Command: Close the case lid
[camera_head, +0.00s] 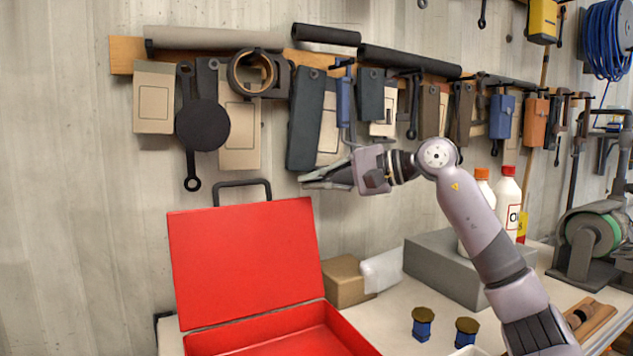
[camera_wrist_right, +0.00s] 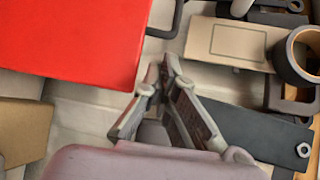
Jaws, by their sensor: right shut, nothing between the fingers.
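The red case (camera_head: 285,336) stands open on the bench at the lower left of the head view, its inside partly cut off by the bottom edge. Its red lid (camera_head: 245,255) is tilted up, with a dark handle (camera_head: 241,185) at its top edge. The lid also fills the upper left of the right wrist view (camera_wrist_right: 75,40). My right gripper (camera_head: 303,181) is shut and empty, above and to the right of the lid's top right corner, apart from it. Its fingers show in the right wrist view (camera_wrist_right: 165,70), beside the lid's edge. My left gripper is not in view.
Tools hang on the wall rack (camera_head: 125,54) behind my right gripper. A cardboard box (camera_head: 346,283) and a grey block (camera_head: 440,268) stand right of the case. Two blue spools with gold tops (camera_head: 422,325) and white bottles (camera_head: 507,203) stand further right.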

